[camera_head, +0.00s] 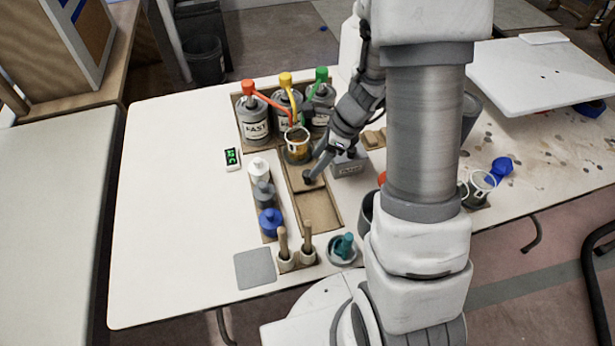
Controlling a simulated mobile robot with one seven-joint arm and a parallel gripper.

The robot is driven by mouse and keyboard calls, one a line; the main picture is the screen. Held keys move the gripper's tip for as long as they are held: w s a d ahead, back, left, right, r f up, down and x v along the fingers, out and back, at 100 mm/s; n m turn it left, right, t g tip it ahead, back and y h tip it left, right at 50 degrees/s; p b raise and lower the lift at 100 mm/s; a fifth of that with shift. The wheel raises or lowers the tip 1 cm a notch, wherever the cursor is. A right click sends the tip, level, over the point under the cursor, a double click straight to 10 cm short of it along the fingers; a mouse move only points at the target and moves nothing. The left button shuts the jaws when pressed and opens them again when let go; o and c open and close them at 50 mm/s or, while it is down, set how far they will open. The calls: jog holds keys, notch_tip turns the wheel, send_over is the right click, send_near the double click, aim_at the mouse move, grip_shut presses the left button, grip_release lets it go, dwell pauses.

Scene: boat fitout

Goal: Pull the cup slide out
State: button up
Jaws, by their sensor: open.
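The cup slide (303,187) is a light brown board in a long wooden track (322,212) that runs from the pump bottles toward the front of the table. A clear cup (298,140) with amber liquid stands at the slide's far end, below the pump spouts. My gripper (311,174) reaches down from the upper right, its tips at a small dark knob on the slide. It is open. Whether the tips touch the knob or stand around it cannot be told at this size. The near part of the track is empty.
Three pump bottles (256,122) with red, yellow and green tops stand behind the cup. Small bottles (264,195) line the track's left side. Brush handles (283,242) and a teal-topped pot (343,248) stand in front. A grey box (349,162) is right of the slide. The table's left is mostly clear.

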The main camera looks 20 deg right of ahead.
aim_at(308, 173)
jog(key=b+x, duration=0.1)
jog(key=x, duration=0.5)
jog(key=shift+a+f+b, duration=0.1)
jog(key=shift+f+b, duration=0.1)
jog(key=shift+b, duration=0.1)
grip_shut()
dwell(1.1)
